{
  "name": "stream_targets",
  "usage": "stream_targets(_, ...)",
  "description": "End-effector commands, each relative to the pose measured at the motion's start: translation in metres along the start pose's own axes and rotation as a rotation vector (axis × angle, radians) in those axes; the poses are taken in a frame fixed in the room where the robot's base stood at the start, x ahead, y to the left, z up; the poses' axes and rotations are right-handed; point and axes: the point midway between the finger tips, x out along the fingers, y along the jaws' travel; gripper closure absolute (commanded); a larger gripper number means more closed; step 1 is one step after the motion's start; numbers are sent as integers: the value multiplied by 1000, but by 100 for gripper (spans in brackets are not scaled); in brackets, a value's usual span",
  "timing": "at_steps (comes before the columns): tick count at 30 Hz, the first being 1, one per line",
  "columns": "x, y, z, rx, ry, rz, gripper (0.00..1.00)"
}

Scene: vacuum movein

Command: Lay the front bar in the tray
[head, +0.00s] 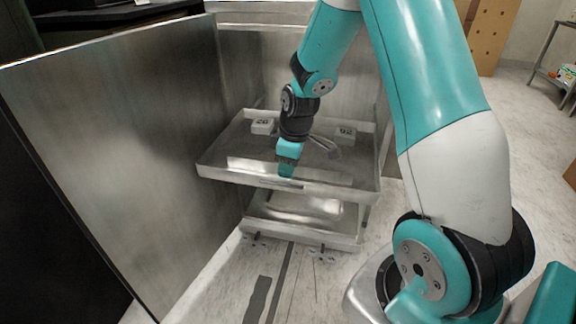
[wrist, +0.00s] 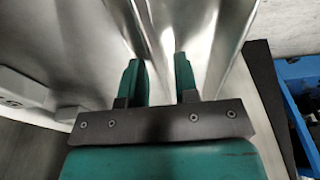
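The tray (head: 215,168) is a shallow metal pan standing out from the open cabinet. A bright metal strip (head: 245,165), which looks like the front bar, runs along the inside of the tray's front wall. My gripper (head: 286,172) points down at the middle of this strip. In the wrist view the two green fingers of my gripper (wrist: 160,80) stand apart, with shiny metal running between them. I cannot tell whether they touch or clamp the strip. The fingertips hide part of it.
Two pale numbered blocks, one at left (head: 262,126) and one at right (head: 346,131), sit at the tray's back. A lower metal shelf (head: 300,232) is beneath. The open door (head: 120,150) stands close at left. A blue object (wrist: 295,95) shows at the wrist view's right.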

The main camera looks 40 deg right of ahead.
Motion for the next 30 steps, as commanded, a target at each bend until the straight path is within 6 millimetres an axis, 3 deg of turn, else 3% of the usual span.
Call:
stream_targets(5,-26,1,-1,1,3,3,72)
stream_targets(15,-98,1,-1,0,2,3,72)
stream_targets(22,-122,-3,-3,-1,4,-1,72)
stream_targets(23,-126,-8,-6,-1,9,-4,72)
stream_targets(26,-145,-49,-25,2,37,-29,72)
stream_targets(30,-183,-152,-44,19,86,-113,72)
